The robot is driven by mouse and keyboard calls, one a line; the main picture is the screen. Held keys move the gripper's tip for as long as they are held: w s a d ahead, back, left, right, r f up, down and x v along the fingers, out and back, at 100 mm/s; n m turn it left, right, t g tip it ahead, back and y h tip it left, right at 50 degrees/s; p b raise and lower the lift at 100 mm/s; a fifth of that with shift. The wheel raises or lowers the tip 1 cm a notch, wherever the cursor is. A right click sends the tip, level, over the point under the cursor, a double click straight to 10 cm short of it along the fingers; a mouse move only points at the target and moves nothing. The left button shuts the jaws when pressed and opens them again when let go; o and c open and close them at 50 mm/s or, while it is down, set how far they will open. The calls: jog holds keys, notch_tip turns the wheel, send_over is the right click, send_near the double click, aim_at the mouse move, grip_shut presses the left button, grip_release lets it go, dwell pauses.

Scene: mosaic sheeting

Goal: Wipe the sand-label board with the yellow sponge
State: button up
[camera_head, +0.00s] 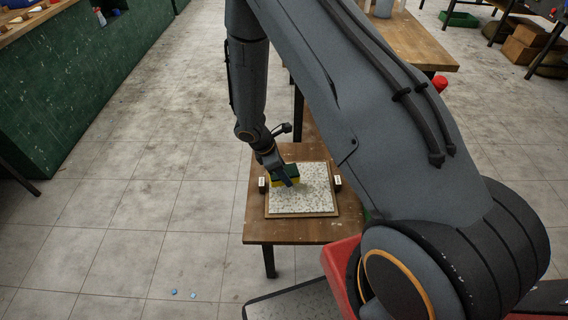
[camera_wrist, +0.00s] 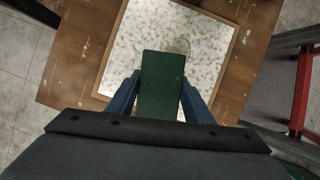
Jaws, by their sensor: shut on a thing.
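The board (camera_head: 312,202) is a speckled white mosaic sheet in a thin wooden frame, lying flat on a small wooden table (camera_head: 258,232). It also shows in the wrist view (camera_wrist: 140,42). My gripper (camera_head: 288,175) is shut on the yellow sponge (camera_head: 276,182), which has a dark green top side. In the wrist view the green side of the sponge (camera_wrist: 162,85) sits between my two fingers. The sponge is over the upper left part of the board; I cannot tell whether it touches. Small dark blocks with pale labels (camera_head: 262,185) (camera_head: 337,183) stand left and right of the board; their writing is too small to read.
A green counter (camera_head: 70,95) runs along the left. A larger wooden table (camera_head: 415,40) stands behind at the upper right. Something red (camera_head: 340,262) is close to the small table's front right. Small blue pieces (camera_head: 174,292) lie on the otherwise open tiled floor at left.

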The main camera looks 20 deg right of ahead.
aim_at(289, 170)
jog(key=shift+r+p, duration=1.2)
jog(key=shift+r, duration=0.85)
jog(key=shift+r, duration=0.1)
